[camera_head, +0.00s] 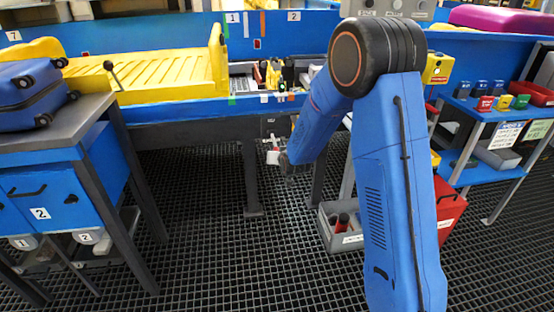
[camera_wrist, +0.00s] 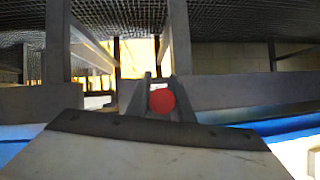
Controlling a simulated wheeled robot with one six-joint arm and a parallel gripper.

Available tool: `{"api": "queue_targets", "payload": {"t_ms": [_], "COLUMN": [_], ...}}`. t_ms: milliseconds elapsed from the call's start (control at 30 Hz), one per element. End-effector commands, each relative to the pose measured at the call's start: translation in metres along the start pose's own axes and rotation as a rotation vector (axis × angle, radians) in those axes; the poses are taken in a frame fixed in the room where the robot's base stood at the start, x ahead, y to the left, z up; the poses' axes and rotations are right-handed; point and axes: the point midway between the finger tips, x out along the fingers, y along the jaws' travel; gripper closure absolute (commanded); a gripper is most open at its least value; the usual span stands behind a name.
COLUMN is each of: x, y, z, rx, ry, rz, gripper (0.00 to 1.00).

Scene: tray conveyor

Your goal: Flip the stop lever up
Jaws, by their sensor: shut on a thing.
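A red round knob (camera_wrist: 162,100) shows in the wrist view, between the two dark fingers of my gripper (camera_wrist: 154,92). I take it for the knob of the stop lever. My gripper is shut on it. The lever's shaft and its mount are hidden behind the gripper, so its angle is not clear.
A yellow tray (camera_head: 150,75) lies on the conveyor. A black-knobbed lever (camera_head: 109,66) stands by its left end. A grey table (camera_head: 60,118) with a blue suitcase (camera_head: 30,92) is at left. A grey bin (camera_head: 345,240) and a blue shelf (camera_head: 490,108) are at right. The grated floor is clear in the middle.

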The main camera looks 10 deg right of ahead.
Motion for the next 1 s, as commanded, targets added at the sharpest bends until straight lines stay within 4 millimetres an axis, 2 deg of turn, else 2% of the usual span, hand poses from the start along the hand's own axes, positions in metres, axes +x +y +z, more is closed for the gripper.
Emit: {"api": "queue_targets", "payload": {"t_ms": [100, 400, 1000], "x": [-0.007, -0.016, -0.024], "y": [-0.003, -0.005, -0.007], "z": [-0.009, -0.019, -0.031], "rx": [0.009, 0.021, 0.035], "ry": [-0.065, -0.182, -0.288], "rz": [0.010, 0.029, 0.049], "gripper": [1.00, 1.00, 1.00]}}
